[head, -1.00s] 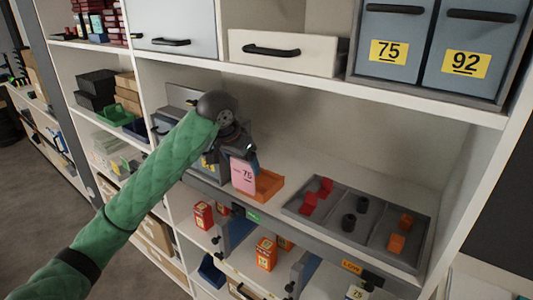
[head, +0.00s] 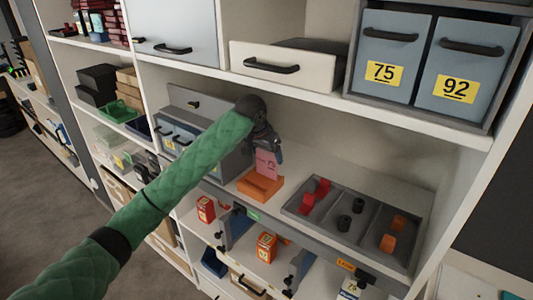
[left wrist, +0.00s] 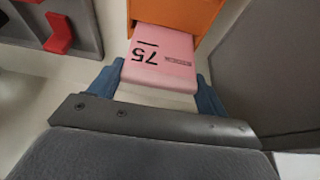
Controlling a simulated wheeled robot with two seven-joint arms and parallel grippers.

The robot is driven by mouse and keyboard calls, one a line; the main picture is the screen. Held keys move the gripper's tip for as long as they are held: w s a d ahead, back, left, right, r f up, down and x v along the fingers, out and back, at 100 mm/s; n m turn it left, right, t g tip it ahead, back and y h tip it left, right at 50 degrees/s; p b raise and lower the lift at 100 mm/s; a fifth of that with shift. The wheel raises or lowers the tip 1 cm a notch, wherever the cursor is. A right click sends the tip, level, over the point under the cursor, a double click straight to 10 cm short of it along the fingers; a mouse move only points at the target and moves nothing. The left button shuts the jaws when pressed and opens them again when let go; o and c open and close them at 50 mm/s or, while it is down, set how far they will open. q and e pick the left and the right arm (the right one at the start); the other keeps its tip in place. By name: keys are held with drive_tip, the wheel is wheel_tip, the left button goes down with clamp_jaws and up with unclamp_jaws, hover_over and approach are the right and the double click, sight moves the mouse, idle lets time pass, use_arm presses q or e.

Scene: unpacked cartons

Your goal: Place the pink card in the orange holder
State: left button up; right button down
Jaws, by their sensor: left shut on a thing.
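The pink card (head: 265,165), marked 75, stands roughly upright at the orange holder (head: 260,188) on the shelf. Its lower edge meets the holder, and I cannot tell how deep it sits there. In the left wrist view, the card (left wrist: 160,60) runs up to the orange holder (left wrist: 178,14), which hides its far end. My left gripper (head: 266,148) is above the holder, shut on the card's upper part; its blue fingers (left wrist: 156,92) flank the card. My right gripper is out of view.
A grey divided tray (head: 330,222) with red, black and orange pieces lies right of the holder. Grey-blue drawers (head: 180,135) stand to its left. A shelf board (head: 310,88) runs above.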

use_arm(q)
drive_tip(key=shift+f+p, duration=0.3)
drive_tip(key=shift+f, duration=0.5)
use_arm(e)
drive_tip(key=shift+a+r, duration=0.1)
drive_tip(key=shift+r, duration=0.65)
use_arm(q)
drive_tip(key=o, duration=1)
drive_tip(key=shift+f, duration=0.1)
